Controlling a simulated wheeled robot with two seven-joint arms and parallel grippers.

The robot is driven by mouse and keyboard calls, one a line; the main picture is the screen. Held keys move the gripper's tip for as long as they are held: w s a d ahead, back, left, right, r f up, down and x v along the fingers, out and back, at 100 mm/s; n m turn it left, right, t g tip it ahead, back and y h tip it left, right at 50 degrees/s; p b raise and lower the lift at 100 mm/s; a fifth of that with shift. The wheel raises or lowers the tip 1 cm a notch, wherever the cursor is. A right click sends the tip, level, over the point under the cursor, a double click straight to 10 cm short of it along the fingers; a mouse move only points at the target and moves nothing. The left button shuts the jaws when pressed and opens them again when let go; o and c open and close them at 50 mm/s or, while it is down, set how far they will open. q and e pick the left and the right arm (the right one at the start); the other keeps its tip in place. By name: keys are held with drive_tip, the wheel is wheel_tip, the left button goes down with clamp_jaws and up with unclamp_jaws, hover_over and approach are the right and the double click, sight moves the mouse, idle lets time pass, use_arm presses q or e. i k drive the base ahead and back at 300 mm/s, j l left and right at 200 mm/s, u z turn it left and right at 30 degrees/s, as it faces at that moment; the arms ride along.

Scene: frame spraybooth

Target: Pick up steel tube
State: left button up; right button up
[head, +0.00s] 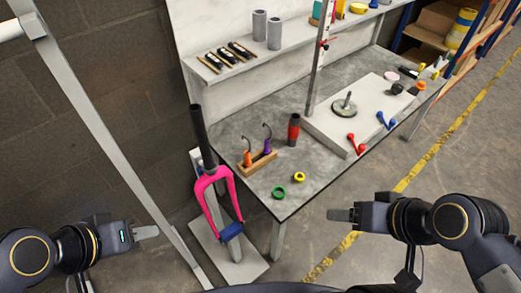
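No thing is plainly marked as the steel tube. Two upright grey cylinders stand on the back shelf, a left one (259,25) and a right one (274,34). A dark upright tube (201,136) rises from a pink fork (217,187) at the table's left end. My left gripper (148,232) is at the lower left, apart from the fork and touching nothing that I can see. My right gripper (335,215) is off the table's front edge over the floor, with nothing seen in it. The finger gap of both is too small to read.
The grey table (230,130) bears a wooden holder (259,163) with two tools, a red-black cylinder (293,130), green and yellow rings, and a pale slab (325,133). A metal post (320,55) rises behind the slab. A slanted frame bar (100,125) stands at the left.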

sight(294, 125)
drive_tip(key=i+l+u, duration=0.1)
drive_tip(key=l+u, duration=0.35)
drive_tip(key=i+l+u, duration=0.1)
drive_tip(key=l+u, duration=0.65)
drive_tip(key=u, duration=0.15)
